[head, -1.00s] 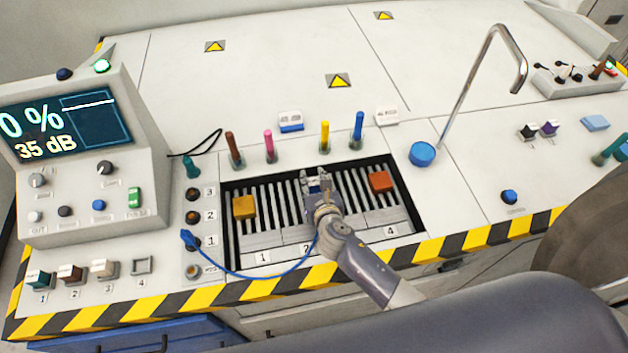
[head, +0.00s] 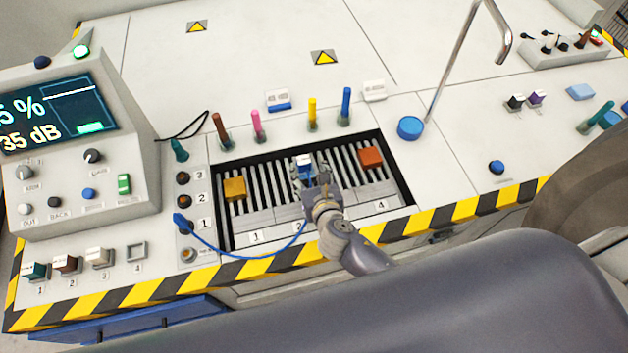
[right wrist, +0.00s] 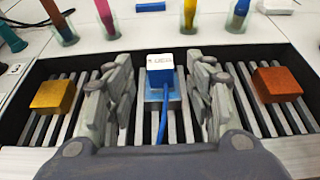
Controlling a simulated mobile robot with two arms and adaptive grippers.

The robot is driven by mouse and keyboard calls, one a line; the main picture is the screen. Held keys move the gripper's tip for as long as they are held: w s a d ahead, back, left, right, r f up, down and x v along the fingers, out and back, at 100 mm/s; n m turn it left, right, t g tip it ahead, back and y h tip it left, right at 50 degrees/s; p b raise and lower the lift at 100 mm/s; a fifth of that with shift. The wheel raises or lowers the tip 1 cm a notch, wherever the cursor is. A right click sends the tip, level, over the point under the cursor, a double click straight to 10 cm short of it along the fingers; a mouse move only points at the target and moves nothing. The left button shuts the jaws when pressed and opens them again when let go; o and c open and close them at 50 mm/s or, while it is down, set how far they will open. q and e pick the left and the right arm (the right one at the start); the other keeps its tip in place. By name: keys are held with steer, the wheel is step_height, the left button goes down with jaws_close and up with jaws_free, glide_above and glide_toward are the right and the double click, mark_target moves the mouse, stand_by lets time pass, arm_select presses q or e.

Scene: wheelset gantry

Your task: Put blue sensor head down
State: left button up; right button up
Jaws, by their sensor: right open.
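The blue sensor head (right wrist: 160,68) has a white top and a blue lower part, with a blue cable (head: 262,258) running to a blue plug at the left. It sits upright on the slatted bed (head: 345,193), between the yellow block and the orange block. It also shows in the head view (head: 304,168). Its exact lane is hard to tell. My right gripper (right wrist: 162,90) is open, with one finger on each side of the sensor head and visible gaps to both. The gripper partly hides the lane labels in the head view. My left gripper is not in view.
The yellow block (head: 234,188) stands in the left of the bed, the orange block (head: 370,157) in the right. Several coloured probes, among them a pink one (head: 257,124), stand upright behind the bed. A console with a screen (head: 55,115) is at the left.

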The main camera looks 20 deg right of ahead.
steer(key=v, duration=0.5)
steer(key=shift+s+r, duration=0.1)
steer(key=shift+s, duration=0.15)
stand_by(0.3)
